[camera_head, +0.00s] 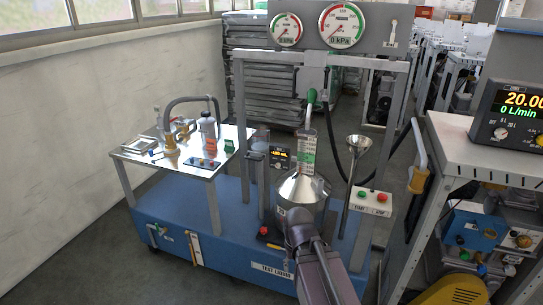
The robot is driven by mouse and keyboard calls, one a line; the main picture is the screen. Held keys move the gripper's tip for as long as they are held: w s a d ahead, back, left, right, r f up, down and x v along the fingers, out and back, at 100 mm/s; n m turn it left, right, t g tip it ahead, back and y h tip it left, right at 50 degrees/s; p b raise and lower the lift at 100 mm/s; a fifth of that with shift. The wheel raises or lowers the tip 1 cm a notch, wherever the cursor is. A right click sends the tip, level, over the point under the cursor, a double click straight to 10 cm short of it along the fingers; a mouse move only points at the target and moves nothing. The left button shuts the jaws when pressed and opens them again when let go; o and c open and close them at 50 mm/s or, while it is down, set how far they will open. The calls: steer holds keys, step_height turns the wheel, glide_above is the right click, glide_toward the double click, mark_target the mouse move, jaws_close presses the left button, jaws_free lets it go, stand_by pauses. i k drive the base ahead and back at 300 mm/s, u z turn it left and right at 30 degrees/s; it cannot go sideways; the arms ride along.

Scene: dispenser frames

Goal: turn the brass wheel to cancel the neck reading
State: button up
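A metal vessel with a conical top (302,188) stands inside the grey frame on a blue base. Its upright neck (307,152) carries a white scale with green marks, too small to read. A green-handled nozzle (311,97) is above the neck. I cannot pick out a brass wheel with certainty; the area low on the vessel is partly hidden by my arm. My gripper (300,222) is in front of the vessel's lower body, seen from behind. Its fingers are not distinguishable, and contact with the vessel cannot be told.
A control box with green and red buttons (372,203) is right of the vessel. A funnel on a stem (358,147) stands between them. Two dials (341,24) top the frame. A cluttered side table (200,170) is left; a white-topped bench (470,150) is close right.

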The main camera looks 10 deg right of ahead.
mark_target(525, 242)
steer(key=z, duration=0.35)
steer(key=i, duration=1)
steer(key=u, duration=0.35)
steer(key=k, duration=0.6)
